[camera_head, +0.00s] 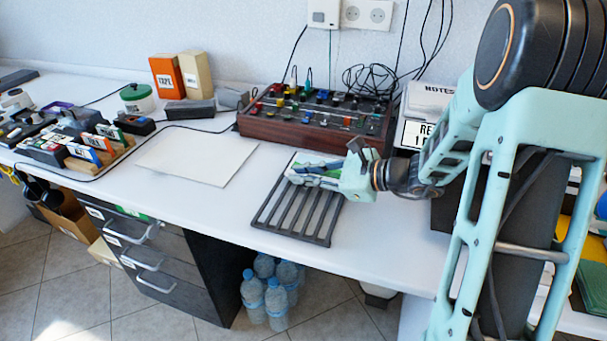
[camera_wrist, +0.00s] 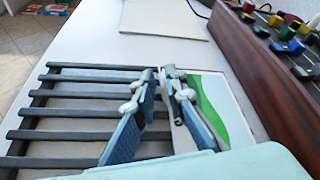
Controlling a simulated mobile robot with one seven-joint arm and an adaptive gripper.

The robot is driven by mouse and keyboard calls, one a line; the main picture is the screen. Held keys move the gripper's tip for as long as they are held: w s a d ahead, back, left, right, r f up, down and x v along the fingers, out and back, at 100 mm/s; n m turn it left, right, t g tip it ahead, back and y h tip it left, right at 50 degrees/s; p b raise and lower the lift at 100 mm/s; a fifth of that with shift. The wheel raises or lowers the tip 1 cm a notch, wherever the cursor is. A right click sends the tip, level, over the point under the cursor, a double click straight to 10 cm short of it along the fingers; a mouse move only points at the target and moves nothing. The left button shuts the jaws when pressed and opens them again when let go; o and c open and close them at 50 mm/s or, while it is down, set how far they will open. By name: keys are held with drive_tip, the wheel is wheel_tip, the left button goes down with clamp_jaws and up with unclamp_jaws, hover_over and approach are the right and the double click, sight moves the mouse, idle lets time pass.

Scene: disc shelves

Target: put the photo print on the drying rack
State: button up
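The photo print (camera_wrist: 217,97), green and pale with a white border, lies under and beside the right finger in the wrist view. In the head view its green part (camera_head: 322,162) shows behind the fingers at the back of the drying rack. The drying rack (camera_wrist: 72,103) is a dark slatted frame flat on the table, also seen in the head view (camera_head: 290,223). My gripper (camera_wrist: 160,76) is low over the rack's back part, with a narrow gap between its blue fingers. The print's near edge shows in this gap. Whether the print touches the rack is hidden.
A brown mixer box with coloured knobs (camera_head: 312,122) stands close behind the rack. A white sheet (camera_head: 195,154) lies left of it. A white box marked NOTES (camera_head: 430,103) stands behind my arm. The table in front of the sheet is clear.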

drive_tip(key=p+v, duration=0.2)
drive_tip(key=v, duration=1)
drive_tip(key=shift+p, duration=0.35)
drive_tip(key=shift+r, duration=0.1)
